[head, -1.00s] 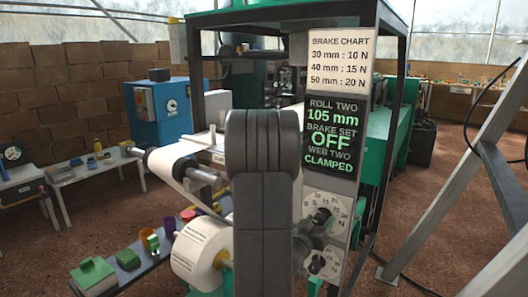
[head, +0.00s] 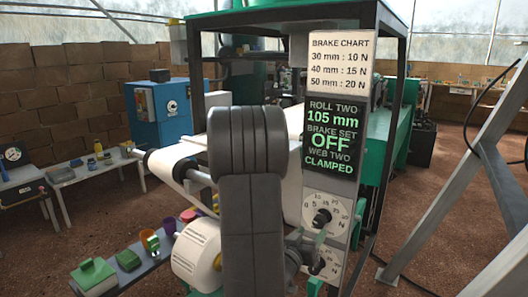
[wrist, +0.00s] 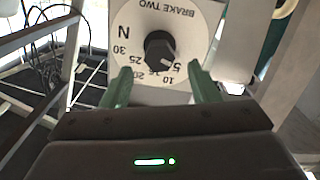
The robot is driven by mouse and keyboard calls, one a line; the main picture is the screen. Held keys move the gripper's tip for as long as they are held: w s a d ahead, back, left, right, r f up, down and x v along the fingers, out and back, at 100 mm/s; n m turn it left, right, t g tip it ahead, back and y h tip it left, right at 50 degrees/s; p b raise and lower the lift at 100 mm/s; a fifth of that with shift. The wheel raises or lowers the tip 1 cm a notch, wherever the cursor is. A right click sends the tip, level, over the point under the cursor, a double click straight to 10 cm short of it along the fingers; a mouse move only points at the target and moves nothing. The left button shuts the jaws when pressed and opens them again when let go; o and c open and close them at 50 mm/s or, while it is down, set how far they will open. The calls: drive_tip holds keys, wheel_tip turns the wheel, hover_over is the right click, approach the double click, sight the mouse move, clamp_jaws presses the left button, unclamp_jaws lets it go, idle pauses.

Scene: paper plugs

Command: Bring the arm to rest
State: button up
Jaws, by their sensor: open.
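My arm stands upright in the middle of the head view and hides part of the machine behind it. My gripper (wrist: 160,86) shows in the wrist view with its two green fingers apart and nothing between them. Beyond the fingertips is the black knob (wrist: 160,49) on the white BRAKE TWO dial (wrist: 130,65), which appears upside down. I see no contact with the knob. In the head view the gripper is largely hidden behind my arm, by the dial panel.
The display (head: 330,138) reads roll two 105 mm, brake set OFF, web two CLAMPED. A white paper roll (head: 195,248) is left of my arm. Several small coloured items stand on a low shelf. A grey metal frame (head: 455,185) slants at right, with open floor before it.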

sight(318, 223)
drive_tip(key=v, duration=0.7)
drive_tip(key=x, duration=1.4)
drive_tip(key=shift+d+b, duration=0.1)
drive_tip(key=shift+b, duration=0.25)
drive_tip(key=shift+s+m+b, duration=0.1)
drive_tip(key=shift+m+b, duration=0.2)
drive_tip(key=shift+m, duration=0.7)
drive_tip(key=shift+m+b, duration=0.3)
drive_tip(key=shift+m, duration=0.9)
drive_tip(key=m, duration=0.5)
drive_tip(key=shift+m+b, duration=0.4)
drive_tip(key=m, duration=0.4)
drive_tip(key=shift+r+m, duration=0.1)
drive_tip(key=shift+m, duration=0.2)
drive_tip(key=m+p, duration=0.1)
drive_tip(key=m, duration=0.1)
drive_tip(key=shift+m, duration=0.4)
drive_tip(key=shift+m+p, duration=0.5)
drive_tip(key=shift+m, duration=0.4)
